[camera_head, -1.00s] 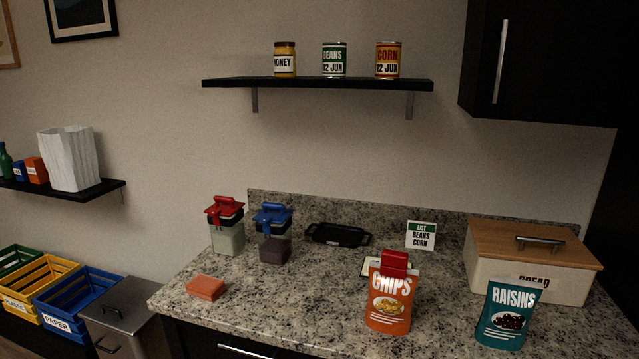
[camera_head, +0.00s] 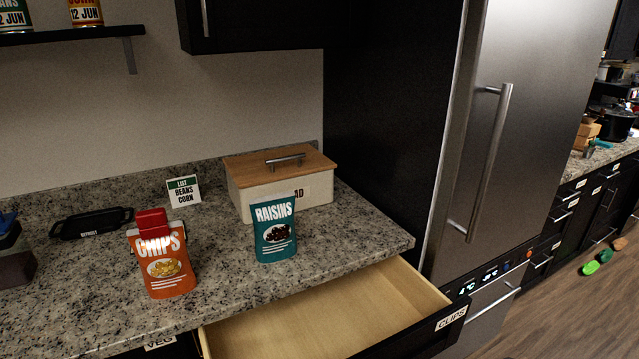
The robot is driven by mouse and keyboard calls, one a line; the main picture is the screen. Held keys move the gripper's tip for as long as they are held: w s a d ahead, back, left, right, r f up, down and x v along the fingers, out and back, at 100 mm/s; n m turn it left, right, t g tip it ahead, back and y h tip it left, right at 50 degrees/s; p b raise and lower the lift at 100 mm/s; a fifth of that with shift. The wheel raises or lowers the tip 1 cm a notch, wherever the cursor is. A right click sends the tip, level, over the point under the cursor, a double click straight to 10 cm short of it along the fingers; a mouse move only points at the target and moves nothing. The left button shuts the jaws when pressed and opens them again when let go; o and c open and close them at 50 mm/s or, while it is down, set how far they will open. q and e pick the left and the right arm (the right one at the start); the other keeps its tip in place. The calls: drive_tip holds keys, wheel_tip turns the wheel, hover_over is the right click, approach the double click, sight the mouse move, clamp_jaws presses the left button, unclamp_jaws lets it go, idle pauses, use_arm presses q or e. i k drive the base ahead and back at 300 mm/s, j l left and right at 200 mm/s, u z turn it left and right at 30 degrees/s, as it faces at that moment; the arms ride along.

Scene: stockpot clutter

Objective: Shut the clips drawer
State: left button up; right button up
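The clips drawer (camera_head: 345,308) is pulled out below the right end of the counter. Its wooden inside shows, and the part in view looks empty. Its dark front (camera_head: 425,335) carries a white label reading CLIPS at the right end. The lower part of the drawer front is cut off by the bottom edge of the picture, and no handle shows on it. Neither of my grippers is in view.
The granite counter (camera_head: 225,275) holds an orange chips bag (camera_head: 165,275) with a red clip (camera_head: 151,218), a teal raisins bag (camera_head: 273,243) and a bread box (camera_head: 300,193). A steel fridge (camera_head: 525,130) stands right of the drawer.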

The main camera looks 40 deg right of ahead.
sight(386, 309)
drive_tip(key=z, duration=1.8)
